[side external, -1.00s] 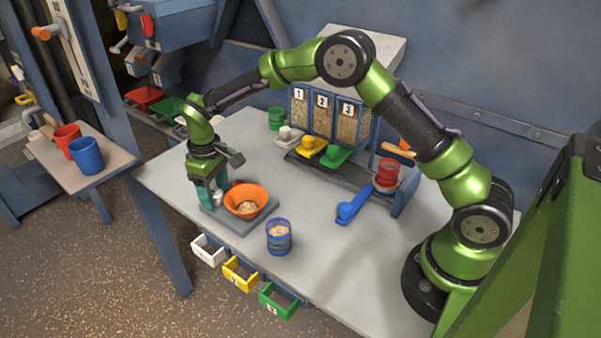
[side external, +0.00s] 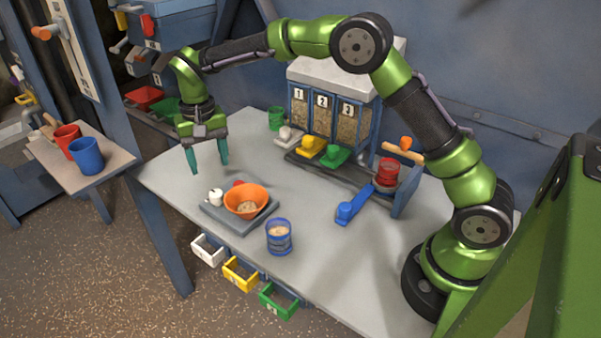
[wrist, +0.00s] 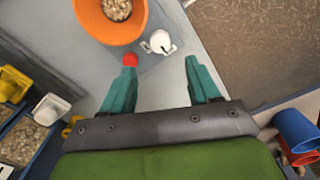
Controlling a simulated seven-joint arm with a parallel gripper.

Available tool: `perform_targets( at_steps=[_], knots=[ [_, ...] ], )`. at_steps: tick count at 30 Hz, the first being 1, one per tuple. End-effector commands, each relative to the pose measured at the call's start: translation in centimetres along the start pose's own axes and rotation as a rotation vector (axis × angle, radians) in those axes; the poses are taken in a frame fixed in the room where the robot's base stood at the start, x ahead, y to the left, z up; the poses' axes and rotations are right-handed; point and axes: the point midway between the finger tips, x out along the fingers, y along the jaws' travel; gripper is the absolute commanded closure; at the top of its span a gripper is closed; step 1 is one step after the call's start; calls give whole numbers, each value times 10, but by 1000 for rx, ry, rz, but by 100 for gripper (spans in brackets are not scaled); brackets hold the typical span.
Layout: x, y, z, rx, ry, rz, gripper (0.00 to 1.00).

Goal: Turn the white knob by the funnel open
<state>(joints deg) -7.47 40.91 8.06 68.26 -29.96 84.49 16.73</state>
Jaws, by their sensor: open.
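The white knob (side external: 215,196) sits on the grey base plate (side external: 232,227), just left of the orange funnel (side external: 246,199), which holds pale grain. A small red part (side external: 238,183) shows behind the funnel. In the wrist view the white knob (wrist: 160,42) lies beyond my fingertips, beside the funnel (wrist: 112,16), with the red part (wrist: 130,59) near one finger. My gripper (side external: 208,170) is open and empty, above and behind the knob and apart from it. Its teal fingers also show in the wrist view (wrist: 160,68).
A blue-rimmed jar (side external: 279,238) of grain stands right of the plate. Numbered hoppers (side external: 325,112) with coloured scoops are at the back, and a blue lever (side external: 353,205) is to the right. Red and blue cups (side external: 87,155) stand on the left side shelf.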

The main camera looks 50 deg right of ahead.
Motion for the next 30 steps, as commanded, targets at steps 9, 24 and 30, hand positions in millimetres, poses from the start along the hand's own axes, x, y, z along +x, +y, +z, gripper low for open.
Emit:
perform_targets(
  at_steps=[9, 24, 30],
  knots=[
    [-60, 0, -1, 0, 4, -2, 39],
    [-66, 15, 20, -138, 33, -44, 39],
    [-78, 35, 41, -173, 69, -87, 39]
  ],
)
